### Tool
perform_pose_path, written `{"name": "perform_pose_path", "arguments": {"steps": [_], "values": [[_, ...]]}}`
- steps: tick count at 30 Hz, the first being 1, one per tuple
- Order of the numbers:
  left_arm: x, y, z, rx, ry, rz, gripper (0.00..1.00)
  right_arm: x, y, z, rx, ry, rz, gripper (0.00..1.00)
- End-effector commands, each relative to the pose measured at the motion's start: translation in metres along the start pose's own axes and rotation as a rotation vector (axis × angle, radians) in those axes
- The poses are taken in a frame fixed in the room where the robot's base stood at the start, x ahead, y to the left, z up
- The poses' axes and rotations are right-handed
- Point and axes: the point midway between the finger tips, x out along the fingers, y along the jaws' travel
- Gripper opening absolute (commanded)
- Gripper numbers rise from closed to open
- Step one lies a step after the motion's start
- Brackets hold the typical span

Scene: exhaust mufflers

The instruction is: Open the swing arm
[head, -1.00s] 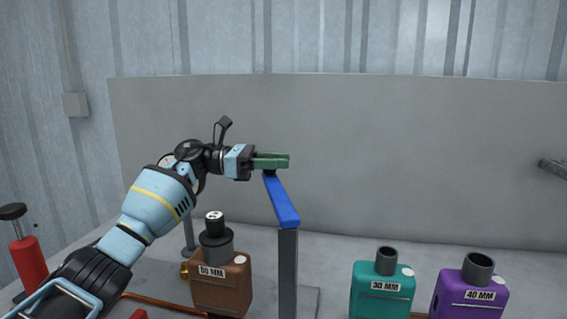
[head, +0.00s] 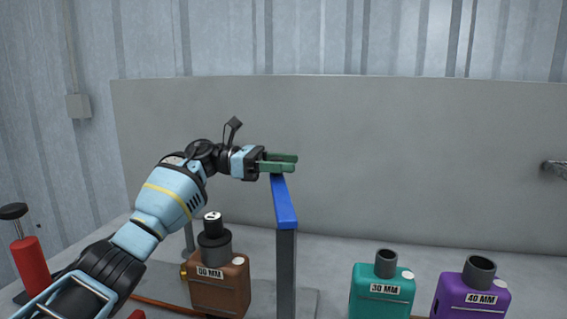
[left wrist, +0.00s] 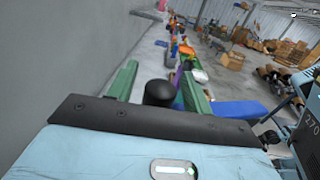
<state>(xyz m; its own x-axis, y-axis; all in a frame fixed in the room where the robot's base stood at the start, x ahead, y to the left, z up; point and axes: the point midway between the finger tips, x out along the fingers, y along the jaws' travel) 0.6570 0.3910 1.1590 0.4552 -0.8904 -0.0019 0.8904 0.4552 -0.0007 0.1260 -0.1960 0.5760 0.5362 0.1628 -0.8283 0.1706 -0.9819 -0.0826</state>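The swing arm is a blue bar (head: 284,205) on top of a grey post (head: 287,270); its far end points toward the back wall. My left gripper (head: 280,163) is at that far end, its green fingers just above the bar. In the left wrist view, a black knob (left wrist: 159,92) stands between the two spread fingers (left wrist: 160,85), with a narrow gap visible on each side. The blue bar (left wrist: 238,107) also shows there, to the right of the fingers. The knob is hidden by the fingers in the head view. My right gripper is not in view.
A brown 50 MM muffler (head: 220,287) stands left of the post. A teal 30 MM muffler (head: 382,293) and a purple 40 MM one (head: 468,296) stand to the right. A red cylinder (head: 29,262) is at far left. A grey panel (head: 420,160) rises behind the bench.

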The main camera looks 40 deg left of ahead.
Motion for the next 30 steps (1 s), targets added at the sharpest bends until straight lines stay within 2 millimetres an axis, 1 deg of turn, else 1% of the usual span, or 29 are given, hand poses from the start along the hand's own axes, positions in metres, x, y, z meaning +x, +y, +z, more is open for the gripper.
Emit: {"name": "perform_pose_path", "arguments": {"steps": [7, 10, 14, 18, 20, 26, 30], "values": [[0.0, 0.0, 0.001, 0.001, -0.001, 0.0, 0.5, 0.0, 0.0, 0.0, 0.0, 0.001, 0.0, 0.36], [0.0, 0.0, 0.005, 0.002, -0.002, 0.0, 0.5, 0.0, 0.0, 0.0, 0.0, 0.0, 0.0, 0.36], [0.0, 0.0, 0.018, 0.003, -0.002, 0.001, 0.5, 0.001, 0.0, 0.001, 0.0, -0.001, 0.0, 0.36], [0.0, 0.0, 0.038, 0.003, -0.003, 0.0, 0.5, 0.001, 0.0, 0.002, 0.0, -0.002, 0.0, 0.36], [0.0, -0.004, 0.035, 0.001, 0.002, 0.001, 0.5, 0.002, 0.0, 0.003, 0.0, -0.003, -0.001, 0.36], [0.001, -0.02, 0.036, 0.001, 0.001, 0.0, 0.5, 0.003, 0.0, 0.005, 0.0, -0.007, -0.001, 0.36], [0.002, -0.034, 0.036, 0.002, 0.002, 0.0, 0.5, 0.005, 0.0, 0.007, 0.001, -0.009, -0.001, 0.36]]}}
